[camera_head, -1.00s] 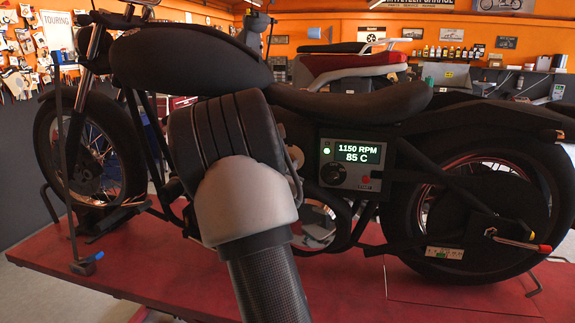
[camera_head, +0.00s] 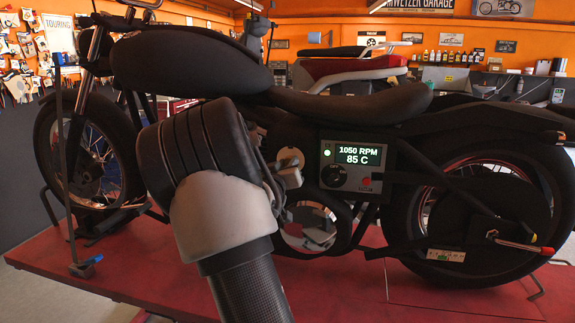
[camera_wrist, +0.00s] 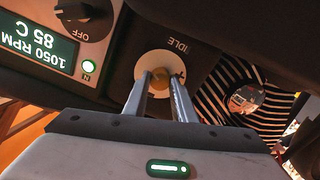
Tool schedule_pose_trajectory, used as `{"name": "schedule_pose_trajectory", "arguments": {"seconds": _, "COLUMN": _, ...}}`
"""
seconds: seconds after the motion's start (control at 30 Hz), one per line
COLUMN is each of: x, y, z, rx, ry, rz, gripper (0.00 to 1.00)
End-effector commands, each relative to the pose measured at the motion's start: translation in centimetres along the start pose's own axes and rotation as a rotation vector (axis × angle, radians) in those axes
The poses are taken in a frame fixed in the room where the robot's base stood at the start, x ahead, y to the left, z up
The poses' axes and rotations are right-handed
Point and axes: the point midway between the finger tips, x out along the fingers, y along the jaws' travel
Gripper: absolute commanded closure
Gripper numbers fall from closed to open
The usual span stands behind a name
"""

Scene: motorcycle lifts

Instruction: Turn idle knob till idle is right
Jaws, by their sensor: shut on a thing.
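The idle knob (camera_wrist: 161,77) shows in the wrist view as a small brass-coloured piece in the middle of a cream disc (camera_wrist: 150,62), beside the word IDLE. My gripper (camera_wrist: 161,86) has its two fingers closed on the knob, one on each side. In the head view my gripper (camera_head: 290,178) reaches the motorcycle's side, left of the display; the knob itself is hard to make out there. The display (camera_head: 358,154) reads 1050 RPM and 85 C, with a green light lit. It shows upside down in the wrist view (camera_wrist: 38,40).
A black rotary knob marked OFF (camera_wrist: 82,12) and a red button (camera_head: 366,181) sit on the display panel close by. The motorcycle seat (camera_head: 350,101) overhangs above. The motorcycle stands on a red lift platform (camera_head: 340,292).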

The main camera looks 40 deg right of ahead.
Motion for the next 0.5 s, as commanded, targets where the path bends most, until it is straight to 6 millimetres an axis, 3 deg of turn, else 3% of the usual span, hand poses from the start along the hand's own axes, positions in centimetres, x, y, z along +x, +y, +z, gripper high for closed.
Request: {"name": "schedule_pose_trajectory", "arguments": {"seconds": 0.5, "x": -0.03, "y": -0.05, "z": 0.13, "rx": -0.042, "ry": -0.002, "rz": -0.001, "gripper": 0.98}}
